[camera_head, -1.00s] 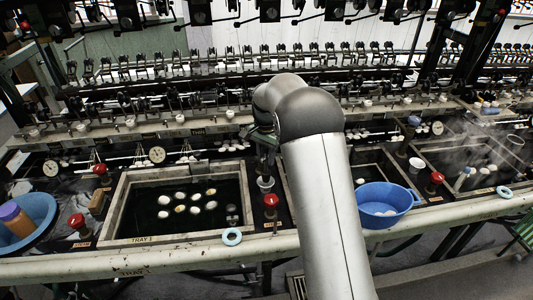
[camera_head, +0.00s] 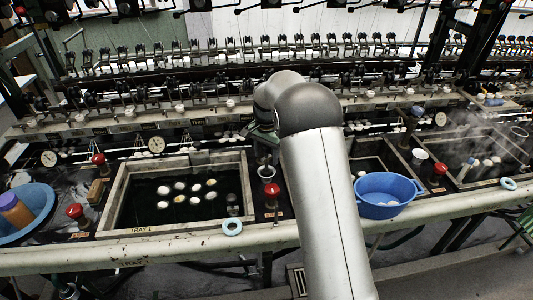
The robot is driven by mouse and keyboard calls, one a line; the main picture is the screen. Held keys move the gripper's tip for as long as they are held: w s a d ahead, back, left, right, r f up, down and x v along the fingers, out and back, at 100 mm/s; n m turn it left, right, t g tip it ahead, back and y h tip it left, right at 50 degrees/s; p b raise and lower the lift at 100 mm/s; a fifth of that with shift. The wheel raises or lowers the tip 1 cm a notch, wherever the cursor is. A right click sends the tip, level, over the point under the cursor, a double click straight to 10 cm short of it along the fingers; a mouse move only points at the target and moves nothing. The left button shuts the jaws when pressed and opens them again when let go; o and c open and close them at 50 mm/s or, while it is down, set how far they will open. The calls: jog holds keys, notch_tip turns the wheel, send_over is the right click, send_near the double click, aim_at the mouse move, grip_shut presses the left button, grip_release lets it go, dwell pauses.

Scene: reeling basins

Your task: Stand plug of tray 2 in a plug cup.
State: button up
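My gripper (camera_head: 264,148) points down between the left tray and my arm, above a small grey-white cup (camera_head: 266,172) on the basin ledge. Its fingers are small and dark, so whether they are open or hold anything is unclear. The left tray (camera_head: 170,231) holds dark water; the number on its label is hard to read. A small dark upright piece (camera_head: 232,205), possibly a plug, is in its front right corner. Another tray (camera_head: 378,158) is partly hidden behind my arm, and no label shows on it. A white cup (camera_head: 419,157) stands to its right.
Several pale cocoons (camera_head: 180,187) float in the left tray. Red-knobbed valves (camera_head: 272,190) stand beside it. A blue bowl (camera_head: 388,203) sits at the front right, another blue basin (camera_head: 22,225) at far left.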

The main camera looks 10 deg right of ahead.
notch_tip(320, 180, up, 17)
jog(key=b, duration=0.1)
jog(key=shift+r, duration=0.2)
dwell(0.4)
